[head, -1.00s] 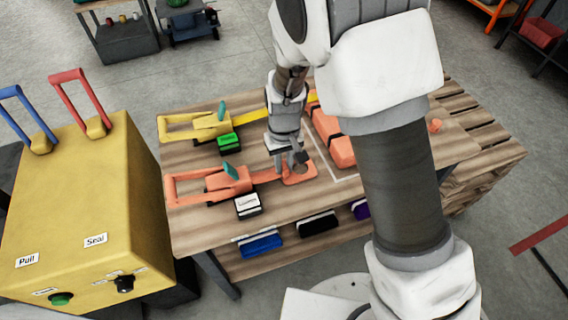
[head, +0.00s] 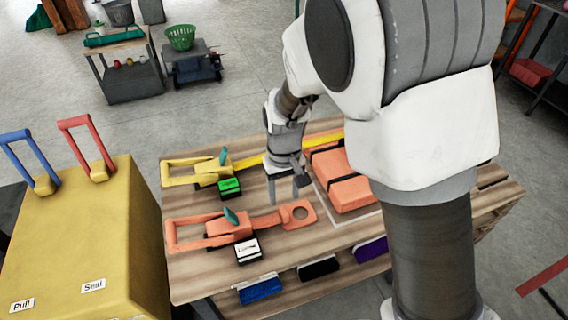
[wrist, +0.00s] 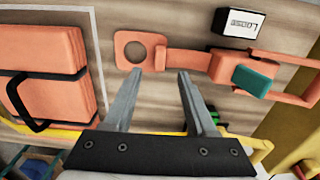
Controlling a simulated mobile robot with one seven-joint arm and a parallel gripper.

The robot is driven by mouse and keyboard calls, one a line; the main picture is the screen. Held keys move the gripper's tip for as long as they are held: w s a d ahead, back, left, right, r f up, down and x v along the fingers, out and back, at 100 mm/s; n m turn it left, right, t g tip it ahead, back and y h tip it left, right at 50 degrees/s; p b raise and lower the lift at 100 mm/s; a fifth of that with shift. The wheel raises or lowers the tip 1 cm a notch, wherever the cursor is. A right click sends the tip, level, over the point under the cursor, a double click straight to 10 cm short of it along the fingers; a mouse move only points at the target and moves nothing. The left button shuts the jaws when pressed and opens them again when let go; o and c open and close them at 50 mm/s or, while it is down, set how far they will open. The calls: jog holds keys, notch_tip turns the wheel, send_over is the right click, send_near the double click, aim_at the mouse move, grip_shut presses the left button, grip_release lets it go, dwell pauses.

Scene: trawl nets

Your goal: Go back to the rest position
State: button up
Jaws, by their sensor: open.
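My gripper (head: 285,192) is open and empty above the wooden table (head: 190,288), between the yellow-handled tool (head: 207,172) and the orange tool (head: 230,226). In the wrist view, the two fingers of my gripper (wrist: 160,74) stand apart with nothing between them. The flat ring end of the orange tool (wrist: 140,50) lies just beyond the fingertips, apart from them. The orange tool has a teal lever (head: 231,215) and lies flat on the table. My arm hides part of the table's right side.
An orange strapped pack (head: 342,180) lies right of my gripper inside a white outline. A white label block (head: 248,250) and a green block (head: 229,188) sit by the tools. A yellow box with handles (head: 90,240) stands left.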

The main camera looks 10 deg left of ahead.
notch_tip(320, 180, up, 10)
jog(key=p, duration=0.1)
jog(key=s+d+r+m+t+y+p, duration=0.1)
jog(key=s+d+r+m+t+p, duration=0.2)
jog(key=d+r, duration=0.95)
jog(key=s+d+r+m+t+h, duration=0.1)
jog(key=s+d+r+m+t, duration=0.1)
jog(key=s+d, duration=0.8)
notch_tip(320, 180, up, 2)
jog(key=shift+s+d+r+m+t, duration=0.15)
jog(key=shift+s+d+m+t, duration=0.2)
jog(key=shift+d+m, duration=0.3)
jog(key=shift+a, duration=0.1)
